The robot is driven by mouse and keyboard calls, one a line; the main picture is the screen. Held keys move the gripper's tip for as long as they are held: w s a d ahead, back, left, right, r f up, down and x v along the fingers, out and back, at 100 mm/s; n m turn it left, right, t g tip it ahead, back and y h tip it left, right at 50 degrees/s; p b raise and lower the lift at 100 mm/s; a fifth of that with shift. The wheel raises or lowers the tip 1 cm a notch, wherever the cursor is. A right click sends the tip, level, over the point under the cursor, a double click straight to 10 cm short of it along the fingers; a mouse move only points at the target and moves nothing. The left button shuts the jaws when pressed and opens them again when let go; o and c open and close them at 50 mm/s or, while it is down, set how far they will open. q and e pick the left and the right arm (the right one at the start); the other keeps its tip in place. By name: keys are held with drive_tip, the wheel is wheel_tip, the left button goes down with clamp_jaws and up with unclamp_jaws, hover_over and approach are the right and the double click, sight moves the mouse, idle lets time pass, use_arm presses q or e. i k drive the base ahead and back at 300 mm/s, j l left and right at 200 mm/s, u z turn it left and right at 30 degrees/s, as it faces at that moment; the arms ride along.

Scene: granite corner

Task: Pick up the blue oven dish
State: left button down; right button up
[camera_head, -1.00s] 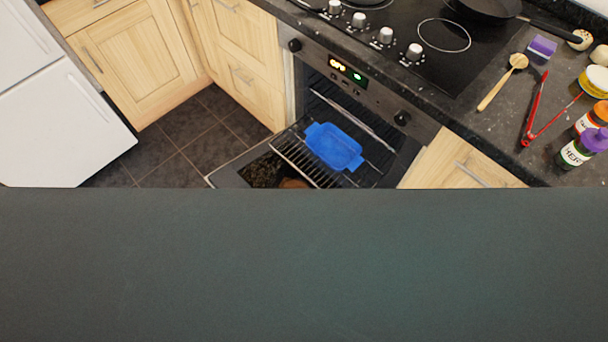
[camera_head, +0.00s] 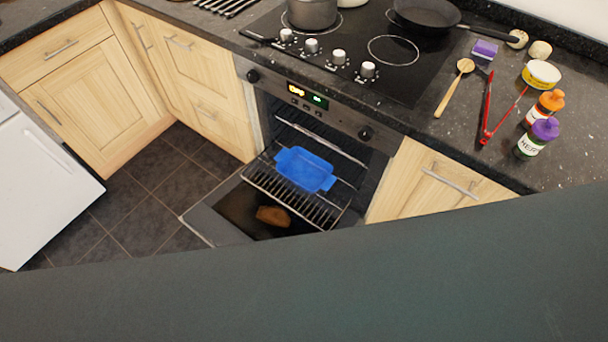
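The blue oven dish (camera_head: 304,169) is a shallow rectangular dish with a handle at each end. It sits on the pulled-out wire rack (camera_head: 292,199) of the open oven. Its far end lies near the oven opening. Neither of my grippers shows in the head view, so nothing is seen touching the dish. A large dark surface fills the bottom of the picture and hides whatever lies below it.
The oven door (camera_head: 216,217) is folded down, with a brown piece (camera_head: 273,216) over it below the rack. A pot (camera_head: 312,12) and a frying pan (camera_head: 425,14) stand on the hob. Tongs (camera_head: 487,108), a wooden spoon (camera_head: 455,86) and bottles lie or stand on the right counter. Floor (camera_head: 150,200) at left is clear.

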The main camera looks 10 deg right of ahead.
sight(310, 173)
drive_tip(key=i+j, duration=0.2)
drive_tip(key=j, duration=0.2)
drive_tip(key=i+j, duration=0.25)
drive_tip(key=j, duration=0.15)
drive_tip(key=i+j, duration=0.2)
drive_tip(key=j, duration=0.25)
drive_tip(key=i+j, duration=0.25)
drive_tip(key=j, duration=0.15)
drive_tip(key=z, duration=2.45)
